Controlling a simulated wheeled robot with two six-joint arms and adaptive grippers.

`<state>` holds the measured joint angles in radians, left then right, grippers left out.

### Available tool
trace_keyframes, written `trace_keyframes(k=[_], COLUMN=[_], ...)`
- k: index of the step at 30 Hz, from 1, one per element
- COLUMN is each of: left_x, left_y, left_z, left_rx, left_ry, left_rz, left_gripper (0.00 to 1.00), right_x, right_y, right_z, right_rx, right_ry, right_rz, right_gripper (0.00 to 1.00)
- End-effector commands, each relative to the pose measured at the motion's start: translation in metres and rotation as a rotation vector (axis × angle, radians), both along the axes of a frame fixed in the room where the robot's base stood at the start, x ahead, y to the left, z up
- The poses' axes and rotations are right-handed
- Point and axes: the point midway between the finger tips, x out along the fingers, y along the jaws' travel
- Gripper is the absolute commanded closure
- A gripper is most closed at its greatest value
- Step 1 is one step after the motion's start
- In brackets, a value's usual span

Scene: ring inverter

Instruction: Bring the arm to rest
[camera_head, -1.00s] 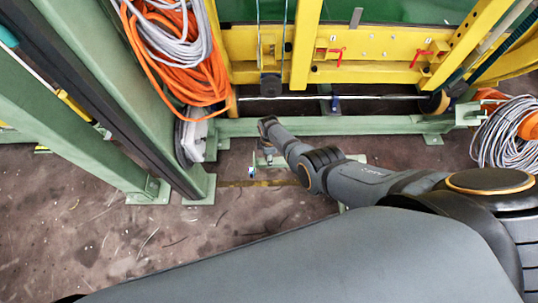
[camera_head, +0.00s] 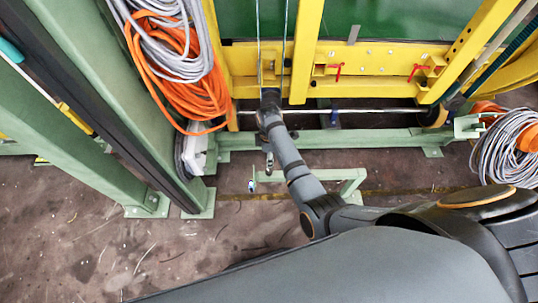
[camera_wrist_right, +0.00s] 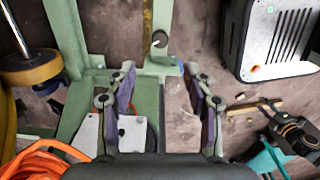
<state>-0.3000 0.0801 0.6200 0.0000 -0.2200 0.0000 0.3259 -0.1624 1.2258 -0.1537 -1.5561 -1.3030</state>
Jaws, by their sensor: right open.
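My right arm (camera_head: 294,170) comes in from the lower right in the head view and reaches forward to the yellow frame. Its gripper (camera_head: 268,163) shows small below the wrist, over the floor beside a low green stand. In the right wrist view the gripper (camera_wrist_right: 158,82) has its two fingers wide apart with nothing held between them. My left gripper is in neither view.
A yellow frame (camera_head: 380,77) and a green floor beam (camera_head: 360,136) stand ahead of the arm. Orange and grey cables (camera_head: 185,75) hang at the left, and a coil (camera_head: 500,142) lies at the right. Bare floor (camera_head: 90,235) is free at the lower left.

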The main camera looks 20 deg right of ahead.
Motion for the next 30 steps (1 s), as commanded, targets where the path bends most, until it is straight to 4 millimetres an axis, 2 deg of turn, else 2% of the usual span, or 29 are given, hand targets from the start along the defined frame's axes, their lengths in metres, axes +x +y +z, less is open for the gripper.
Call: trace_keyframes(k=[14, 17, 20, 23, 24, 26, 27, 30], left_x=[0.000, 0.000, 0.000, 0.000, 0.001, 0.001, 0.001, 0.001], left_y=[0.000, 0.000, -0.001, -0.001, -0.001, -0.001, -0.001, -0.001], left_z=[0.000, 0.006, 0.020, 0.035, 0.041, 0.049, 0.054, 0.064], left_rx=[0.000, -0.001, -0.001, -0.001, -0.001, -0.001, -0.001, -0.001], left_ry=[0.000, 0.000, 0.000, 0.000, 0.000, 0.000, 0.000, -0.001], left_rz=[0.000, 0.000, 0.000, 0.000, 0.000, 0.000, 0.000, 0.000], left_gripper=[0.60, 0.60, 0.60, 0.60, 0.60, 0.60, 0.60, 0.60], right_x=[-0.001, -0.013, -0.049, -0.110, -0.139, -0.184, -0.216, -0.291], right_y=[0.000, -0.005, -0.018, -0.038, -0.047, -0.061, -0.070, -0.093], right_z=[-0.001, -0.020, -0.068, -0.127, -0.149, -0.175, -0.190, -0.213], right_rx=[0.000, -0.003, -0.009, -0.013, -0.014, -0.014, -0.014, -0.013], right_ry=[0.001, 0.005, 0.001, -0.016, -0.024, -0.036, -0.046, -0.072], right_rz=[-0.002, -0.058, -0.219, -0.454, -0.551, -0.695, -0.787, -0.998], right_gripper=[0.48, 0.48, 0.48, 0.48, 0.48, 0.48, 0.48, 0.48])
